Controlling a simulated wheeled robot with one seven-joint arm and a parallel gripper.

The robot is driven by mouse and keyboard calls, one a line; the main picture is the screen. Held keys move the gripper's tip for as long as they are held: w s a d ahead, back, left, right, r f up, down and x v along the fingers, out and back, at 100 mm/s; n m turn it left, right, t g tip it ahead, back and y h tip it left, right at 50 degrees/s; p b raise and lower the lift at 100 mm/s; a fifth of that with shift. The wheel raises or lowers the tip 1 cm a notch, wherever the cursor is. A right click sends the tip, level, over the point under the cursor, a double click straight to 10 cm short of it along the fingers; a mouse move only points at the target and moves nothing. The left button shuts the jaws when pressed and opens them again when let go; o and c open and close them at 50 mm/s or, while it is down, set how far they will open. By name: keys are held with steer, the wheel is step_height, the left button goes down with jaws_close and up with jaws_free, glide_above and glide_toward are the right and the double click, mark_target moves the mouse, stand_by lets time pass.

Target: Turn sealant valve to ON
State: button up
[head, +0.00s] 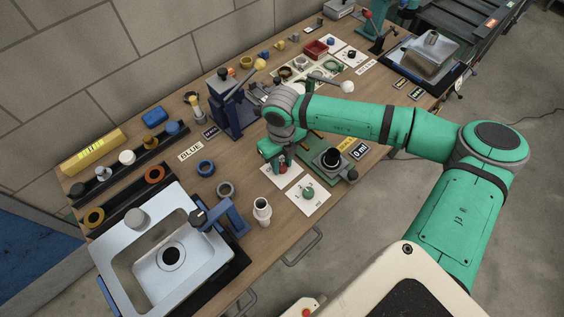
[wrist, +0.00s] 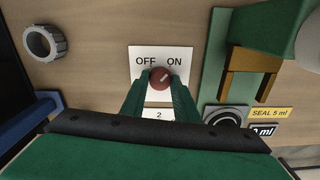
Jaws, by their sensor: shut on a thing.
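The sealant valve is a dark red round knob (wrist: 160,78) on a white card (wrist: 141,54) printed OFF on the left and ON on the right. A pale mark on the knob points up and right, toward ON. My green gripper (wrist: 160,88) is shut on the knob, one finger on each side. In the head view my gripper (head: 281,160) points down over the card (head: 270,179) near the table's middle, and mostly hides the knob.
A green dispenser base with a black round holder (head: 331,157) stands right of the valve, with labels SEAL 5 ml (wrist: 269,113) and 0 ml (head: 360,149). Another card (head: 318,200) with a green knob lies in front. A white cup (head: 262,210), blue vise (head: 230,112) and sink (head: 120,255) are left.

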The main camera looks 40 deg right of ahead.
mark_target(282, 166)
steer(key=shift+w+r, duration=0.1)
steer(key=o, duration=1.1)
steer(key=shift+c, duration=0.2)
step_height(282, 166, up, 11)
steer(key=shift+f, duration=0.2)
